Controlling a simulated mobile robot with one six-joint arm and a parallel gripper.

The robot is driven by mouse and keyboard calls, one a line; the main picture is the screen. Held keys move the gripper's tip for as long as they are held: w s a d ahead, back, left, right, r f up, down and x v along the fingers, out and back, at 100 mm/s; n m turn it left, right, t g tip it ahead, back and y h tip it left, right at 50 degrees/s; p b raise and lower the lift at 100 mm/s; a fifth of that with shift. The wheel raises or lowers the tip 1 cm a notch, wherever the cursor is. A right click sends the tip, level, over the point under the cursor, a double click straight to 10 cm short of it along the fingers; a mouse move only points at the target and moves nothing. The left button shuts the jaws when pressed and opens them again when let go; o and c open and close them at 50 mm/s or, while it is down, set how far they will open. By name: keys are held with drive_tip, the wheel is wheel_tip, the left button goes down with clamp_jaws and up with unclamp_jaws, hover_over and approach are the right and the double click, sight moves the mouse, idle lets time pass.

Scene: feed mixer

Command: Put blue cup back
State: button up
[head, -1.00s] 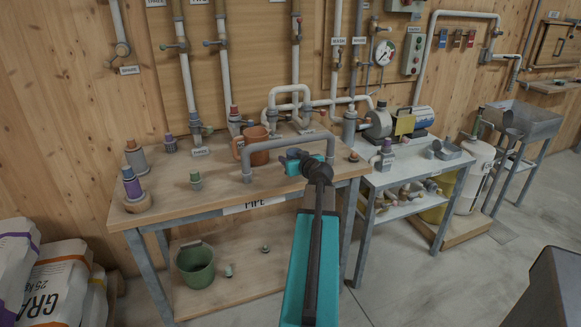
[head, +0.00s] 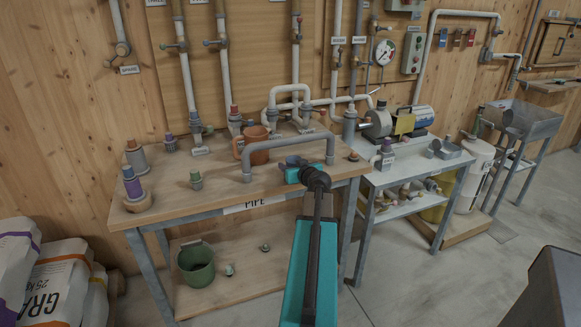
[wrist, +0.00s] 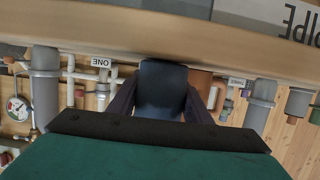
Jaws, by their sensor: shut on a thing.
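A dark blue cup (wrist: 160,88) sits between the two fingers of my gripper (wrist: 160,108) in the wrist view, which appears upside down. In the head view the blue cup (head: 291,161) shows only in part. My gripper (head: 298,172) is shut on it, at the front right of the wooden workbench (head: 230,190), beside the grey pipe arch. Whether the cup touches the bench is hidden.
A grey pipe arch (head: 290,146) stands close behind the gripper. A brown mug (head: 258,155) stands left of it. Purple- and orange-capped fittings (head: 133,185) stand on the left. A green bucket (head: 196,264) is on the lower shelf.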

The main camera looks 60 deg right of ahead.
drive_tip(key=shift+f, duration=0.15)
drive_tip(key=o, duration=1.2)
drive_tip(key=shift+r+p, duration=0.3)
drive_tip(key=shift+s+a, duration=0.2)
drive_tip(key=shift+s, duration=0.05)
drive_tip(key=b+v, duration=0.3)
drive_tip(key=v, duration=0.5)
drive_tip(key=shift+s+a+b, duration=0.2)
drive_tip(key=shift+s+b, duration=0.1)
drive_tip(key=shift+b, duration=0.05)
drive_tip(key=b+v, duration=0.2)
drive_tip(key=b, duration=0.4)
drive_tip(key=shift+s+a+r+b, duration=0.2)
drive_tip(key=shift+s+b, duration=0.05)
drive_tip(key=shift+b, duration=0.5)
